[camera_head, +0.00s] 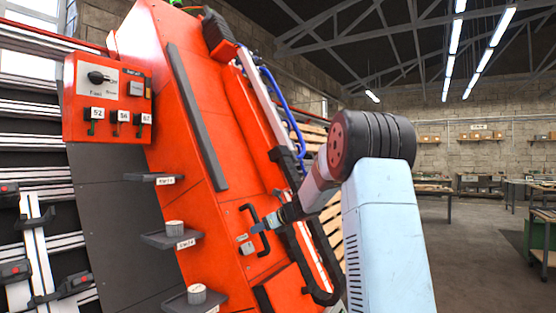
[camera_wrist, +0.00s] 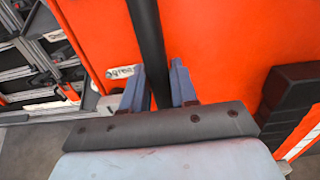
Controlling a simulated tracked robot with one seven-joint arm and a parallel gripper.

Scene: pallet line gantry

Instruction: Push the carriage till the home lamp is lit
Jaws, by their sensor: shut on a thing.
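A tall orange machine body (camera_head: 185,120) fills the left middle of the head view; I cannot tell which part is the carriage. A black D-shaped handle (camera_head: 254,214) stands out from its lower front. My gripper (camera_head: 262,227) reaches the handle from the right. In the wrist view the black handle bar (camera_wrist: 148,35) runs between the two blue-grey fingers of my gripper (camera_wrist: 158,85), which is shut on it. A small grey plate (camera_head: 246,247) sits just left of the handle, with a detail too small to read. I cannot make out a lit home lamp.
An orange control box (camera_head: 105,98) with a dark knob and several tags hangs upper left. Small shelves (camera_head: 172,240) bearing grey cylinders jut out at lower left. Open floor (camera_head: 460,270) lies right.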

